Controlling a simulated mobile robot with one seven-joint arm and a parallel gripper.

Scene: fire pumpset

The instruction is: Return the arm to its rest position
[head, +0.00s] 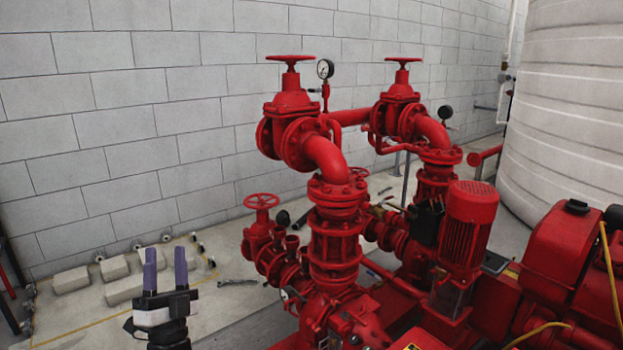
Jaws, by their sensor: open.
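My gripper (165,271) shows at the lower left in the head view. Its two purple fingers point up and stand apart, with nothing between them. It is left of the red pumpset (333,245) and apart from it in the picture. The pumpset has red pipes and valves with handwheels on top, one at the left (290,59) and one at the right (403,61). The rest of my arm below the gripper is cut off by the frame's bottom edge.
Pale blocks (124,289) lie on the floor behind my gripper, near the grey block wall (120,130). A small red handwheel (261,201) sticks out on the pumpset's left side. A red motor (468,225) and a large white tank (565,120) stand at the right.

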